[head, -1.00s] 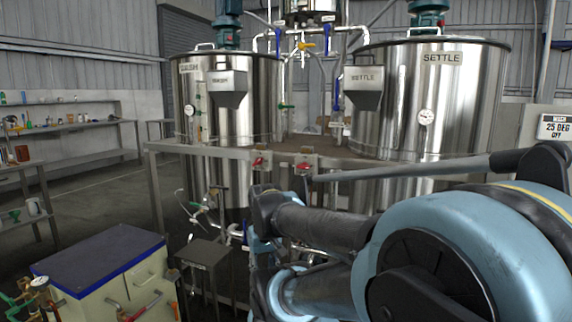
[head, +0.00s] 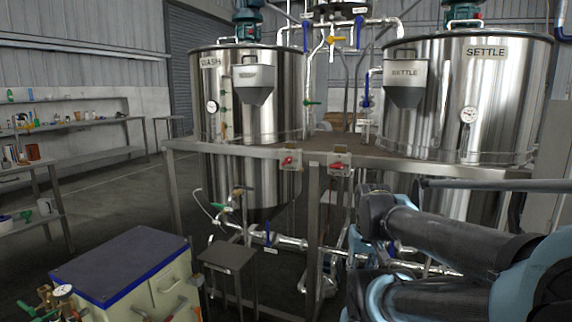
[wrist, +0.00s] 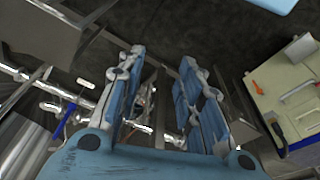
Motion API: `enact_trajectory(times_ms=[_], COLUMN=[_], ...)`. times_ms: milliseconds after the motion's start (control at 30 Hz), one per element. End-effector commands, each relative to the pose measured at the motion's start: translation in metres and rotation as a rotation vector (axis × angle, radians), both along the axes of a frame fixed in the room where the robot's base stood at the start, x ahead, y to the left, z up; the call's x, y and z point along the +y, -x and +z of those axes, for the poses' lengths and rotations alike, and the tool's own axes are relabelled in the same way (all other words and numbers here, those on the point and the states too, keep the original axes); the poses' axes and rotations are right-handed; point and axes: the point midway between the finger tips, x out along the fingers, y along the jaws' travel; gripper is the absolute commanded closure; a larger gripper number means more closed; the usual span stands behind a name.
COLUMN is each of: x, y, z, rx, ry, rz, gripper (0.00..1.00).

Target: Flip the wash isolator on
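Two small grey isolator boxes with red handles sit on the steel platform's front rail in the head view. The left one (head: 290,160) is below the tank marked WASH (head: 215,100). The right one (head: 339,166) is nearer the tank marked SETTLE (head: 486,85). I cannot read any labels on the boxes, so I cannot tell for sure which is the wash isolator. My gripper (wrist: 162,62) shows in the wrist view with its two fingers apart and no object clearly held. In the head view my arm is at the lower right, and the fingers cannot be made out.
A cabinet with a blue-edged dark top (head: 120,266) stands at the lower left, beside a small dark stool (head: 229,255). Pipes and a blue-handled valve (head: 268,238) run under the platform. Shelves with several items (head: 80,125) line the left wall. Floor is clear between shelves and cabinet.

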Motion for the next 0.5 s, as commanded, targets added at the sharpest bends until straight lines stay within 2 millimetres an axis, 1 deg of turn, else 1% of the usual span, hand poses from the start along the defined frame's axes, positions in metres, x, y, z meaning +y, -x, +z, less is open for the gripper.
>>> enact_trajectory(times_ms=[67,100,133,167,200,233,333,367,467,500], x=[0.000,0.000,0.000,0.000,0.000,-0.001,-0.003,-0.010,-0.015,-0.015], y=[0.000,0.000,0.000,0.004,0.007,0.007,-0.002,-0.006,-0.023,-0.032], z=[0.000,0.000,0.000,0.003,0.006,0.008,0.017,0.021,0.039,0.047], rx=[0.000,0.000,0.000,-0.006,-0.009,-0.009,-0.003,0.001,0.008,0.007], ry=[0.000,0.000,0.000,0.002,0.005,0.011,0.043,0.059,0.125,0.156], rz=[0.000,0.000,0.000,0.001,0.003,0.004,0.013,0.016,0.029,0.034], gripper=[0.67,0.62,0.55,0.49,0.39,0.33,0.33,0.33,0.33,0.33])
